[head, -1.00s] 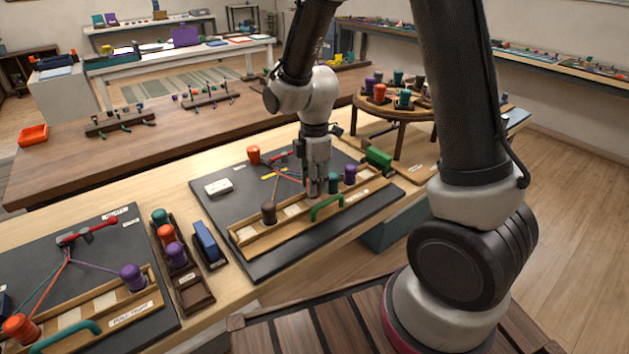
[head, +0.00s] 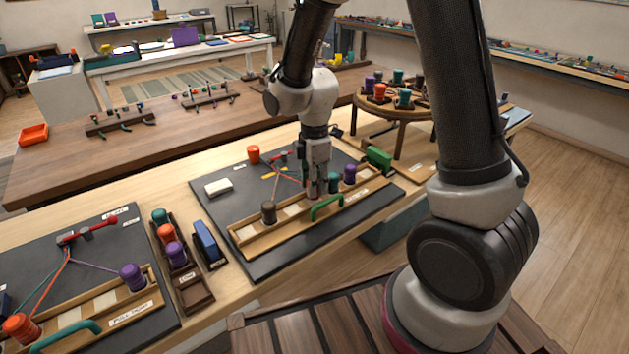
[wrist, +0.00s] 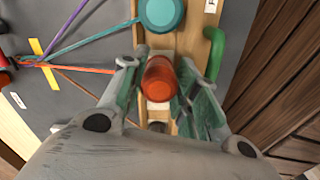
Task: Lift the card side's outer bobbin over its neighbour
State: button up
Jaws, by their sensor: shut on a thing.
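My gripper (wrist: 157,85) is shut on an orange-red bobbin (wrist: 160,78), with a finger on each side of it. In the head view my gripper (head: 316,188) is low over the wooden rack (head: 246,238), and the fingers mostly hide this bobbin. A teal bobbin (head: 333,183) is close beside it to the right, with a purple bobbin (head: 349,173) beyond. A dark brown bobbin (head: 268,212) stands toward the rack's left end. An orange cord (wrist: 85,70) runs to the held bobbin from the left. A white card (head: 218,187) lies on the dark mat (head: 206,212). I cannot tell the bobbin's height above the rack.
A green handle (head: 326,207) arches at the rack's front. A loose orange bobbin (head: 253,154) and a green block (head: 379,157) are at the mat's far side. A tray of bobbins (head: 190,290) and a second braiding mat (head: 30,255) lie to the left. A round stand (head: 420,112) is at the right.

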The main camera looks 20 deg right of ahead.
jog(key=shift+f, duration=0.55)
jog(key=o, duration=1.1)
notch_tip(320, 180, up, 12)
jog(key=s+d+r+m+t, duration=0.2)
jog(key=s+d+r+m, duration=0.4)
jog(key=s+m, duration=0.3)
jog(key=s+d+r+m+t, duration=0.2)
jog(key=s+d+r+m, duration=0.4)
jog(key=s+d+m, duration=0.2)
jog(key=shift+s+d+r+m, duration=0.2)
jog(key=shift+s+d+m, duration=0.1)
jog(key=shift+s+m, duration=0.6)
